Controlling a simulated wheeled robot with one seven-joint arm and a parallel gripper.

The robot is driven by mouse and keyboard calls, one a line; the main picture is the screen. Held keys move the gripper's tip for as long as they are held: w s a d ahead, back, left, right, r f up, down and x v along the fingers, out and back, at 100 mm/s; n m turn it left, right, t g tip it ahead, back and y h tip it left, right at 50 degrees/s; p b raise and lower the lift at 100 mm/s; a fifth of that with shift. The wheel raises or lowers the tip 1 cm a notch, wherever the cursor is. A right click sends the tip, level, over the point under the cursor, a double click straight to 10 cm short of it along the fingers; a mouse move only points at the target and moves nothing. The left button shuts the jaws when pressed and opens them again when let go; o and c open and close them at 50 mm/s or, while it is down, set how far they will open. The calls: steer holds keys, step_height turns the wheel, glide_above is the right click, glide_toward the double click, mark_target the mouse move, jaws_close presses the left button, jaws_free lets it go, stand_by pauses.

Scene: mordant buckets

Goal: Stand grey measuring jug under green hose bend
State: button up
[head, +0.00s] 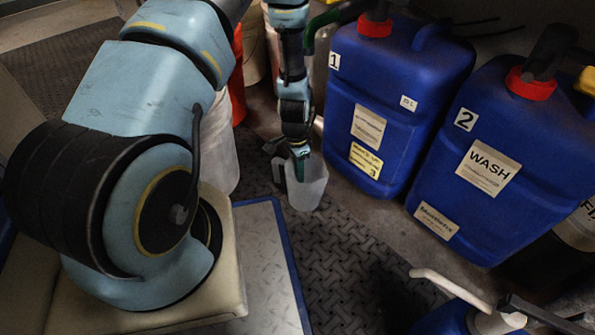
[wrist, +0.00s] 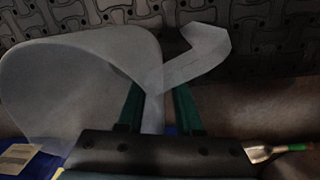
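The grey measuring jug (head: 307,190) is translucent and looks upright, low over or on the dark patterned mat, left of the blue container marked 1. Its wide rim and handle fill the upper part of the wrist view (wrist: 75,75). My gripper (head: 300,165) reaches down at the jug's rim. In the wrist view its two green fingers (wrist: 160,108) are spread, with the jug's wall near the handle between them and a dark gap beside the right finger. A green hose bend (head: 318,22) shows partly at the top, by container 1; its outlet is hidden by my arm.
Blue containers marked 1 (head: 391,95) and 2 (head: 482,150) stand close on the right. A white bucket (head: 219,140) and an orange one (head: 237,85) are behind my arm. The patterned mat (head: 345,250) is clear in front. A metal piece with a green end (wrist: 290,148) lies lower right.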

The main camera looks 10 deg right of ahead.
steer(key=w+a+r+n+p, duration=0.2)
steer(key=a+r+p, duration=0.1)
steer(key=r, duration=0.8)
steer(key=w+a+r+n+p, duration=0.1)
steer(key=a+r+p, duration=0.15)
steer(key=r, duration=0.75)
steer(key=s+a+r+n+t, duration=0.1)
steer(key=s+a+r+n, duration=0.3)
steer(key=a+r, duration=0.4)
steer(key=s+a+r+n+t, duration=0.1)
steer(key=s+a+r+n, duration=0.2)
steer(key=a+r+n, duration=0.4)
step_height(320, 180, up, 4)
steer(key=shift+s+a+r+p, duration=0.1)
steer(key=shift+s+a+p, duration=0.3)
steer(key=shift+a+p, duration=0.1)
step_height(320, 180, up, 45)
steer(key=p, duration=4.5)
steer(key=shift+r, duration=0.2)
